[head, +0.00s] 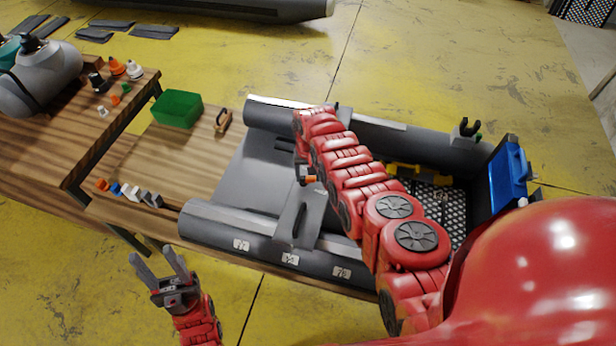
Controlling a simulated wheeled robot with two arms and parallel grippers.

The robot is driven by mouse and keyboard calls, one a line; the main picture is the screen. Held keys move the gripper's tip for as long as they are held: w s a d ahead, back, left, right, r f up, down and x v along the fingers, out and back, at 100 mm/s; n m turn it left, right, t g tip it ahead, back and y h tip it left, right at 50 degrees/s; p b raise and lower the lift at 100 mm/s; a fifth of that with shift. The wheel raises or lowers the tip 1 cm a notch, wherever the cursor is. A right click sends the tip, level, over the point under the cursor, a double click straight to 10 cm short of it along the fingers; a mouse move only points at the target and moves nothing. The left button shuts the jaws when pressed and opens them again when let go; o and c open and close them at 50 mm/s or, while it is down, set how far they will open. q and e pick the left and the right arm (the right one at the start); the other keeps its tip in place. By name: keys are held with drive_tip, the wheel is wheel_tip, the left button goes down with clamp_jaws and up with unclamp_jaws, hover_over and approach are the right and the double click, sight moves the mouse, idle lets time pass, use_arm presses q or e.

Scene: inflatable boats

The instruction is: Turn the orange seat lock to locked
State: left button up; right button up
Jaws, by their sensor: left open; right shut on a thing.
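The grey inflatable boat (215,222) lies on the wooden table, with a grey seat board (312,212) across it. A small orange part, which looks like the seat lock (311,179), shows at the far end of the seat board. My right arm reaches over the boat, and my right gripper (303,173) is shut on this orange lock. The arm hides most of the gripper and lock, so I cannot tell the lock's turned position. My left gripper (155,257) is open and empty, in front of the table, left of the boat.
A green box (177,108) and a brown-and-black clamp-like item (222,122) stand on the table left of the boat. Several small coloured parts (132,192) line its front edge. A blue case (508,175) is at the boat's right end. Yellow floor surrounds the table.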

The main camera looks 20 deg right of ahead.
drive_tip(key=n, duration=0.2)
drive_tip(key=n+b, duration=0.1)
drive_tip(key=shift+w+f+n, duration=0.15)
drive_tip(key=shift+w+n, duration=0.05)
drive_tip(key=shift+n, duration=0.2)
drive_tip(key=n, duration=0.1)
drive_tip(key=n+b, duration=0.1)
drive_tip(key=n, duration=0.1)
drive_tip(key=shift+w+n+b, duration=0.2)
drive_tip(key=shift+n+b, duration=0.1)
drive_tip(key=n+b, duration=0.1)
drive_tip(key=n, duration=0.1)
drive_tip(key=n+b, duration=0.1)
drive_tip(key=n, duration=0.1)
drive_tip(key=shift+w+a, duration=0.1)
drive_tip(key=shift+w, duration=0.1)
drive_tip(key=shift+w+a+n+b, duration=0.15)
drive_tip(key=shift+n+b, duration=0.55)
drive_tip(key=shift+n, duration=0.7)
drive_tip(key=o, duration=1.4)
